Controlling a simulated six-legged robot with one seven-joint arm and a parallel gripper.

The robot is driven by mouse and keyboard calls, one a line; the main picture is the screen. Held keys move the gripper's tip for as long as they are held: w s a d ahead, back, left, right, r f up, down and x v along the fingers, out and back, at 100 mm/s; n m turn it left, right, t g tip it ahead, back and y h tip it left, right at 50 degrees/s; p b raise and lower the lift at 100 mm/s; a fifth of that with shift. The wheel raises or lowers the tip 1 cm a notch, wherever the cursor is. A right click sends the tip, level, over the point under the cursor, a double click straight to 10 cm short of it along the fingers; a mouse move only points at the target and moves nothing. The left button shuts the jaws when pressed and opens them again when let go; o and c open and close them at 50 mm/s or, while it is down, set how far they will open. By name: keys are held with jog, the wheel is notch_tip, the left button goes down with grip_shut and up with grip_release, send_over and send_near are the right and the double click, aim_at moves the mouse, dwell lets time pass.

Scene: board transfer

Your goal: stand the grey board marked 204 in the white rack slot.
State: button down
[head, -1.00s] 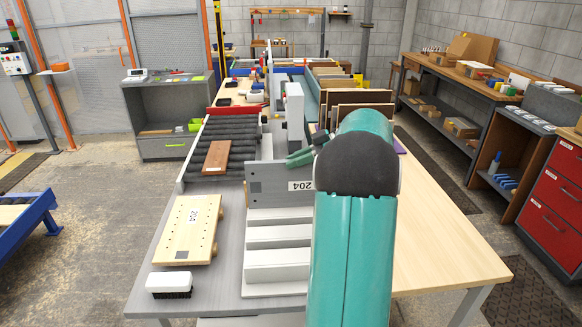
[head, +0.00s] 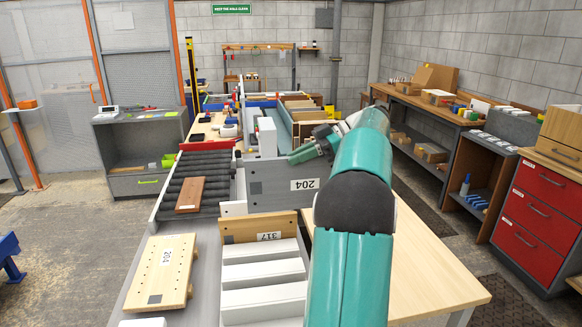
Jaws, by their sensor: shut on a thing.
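The grey board marked 204 (head: 268,190) is upright, its broad face toward me, beyond the near rows of the white rack (head: 262,272). My gripper (head: 296,156) is shut on its upper right edge, and the arm reaches in from the right. Whether the board's lower edge is clear of the rack is hard to tell. A wooden board marked 317 (head: 238,229) stands in the rack just in front of and below the grey board. The rack's nearer white ridges show no board between them.
A light wooden board also marked 204 (head: 175,262) lies on the grey bench left of the rack. A reddish-brown board (head: 190,194) lies on the black rollers (head: 212,171). The pale tabletop (head: 425,270) at right is clear.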

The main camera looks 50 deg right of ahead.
jog(key=shift+r+g+h, duration=0.25)
jog(key=shift+g+h, duration=0.35)
jog(key=shift+h, duration=0.1)
jog(key=g+h, duration=0.2)
jog(key=shift+h, duration=0.3)
jog(key=g+h, duration=0.3)
jog(key=h, duration=0.1)
jog(key=shift+a+g, duration=0.1)
jog(key=shift+g, duration=0.2)
jog(key=shift+s+f+g+h, duration=0.1)
jog(key=shift+g+h, duration=0.3)
jog(key=shift+h, duration=0.2)
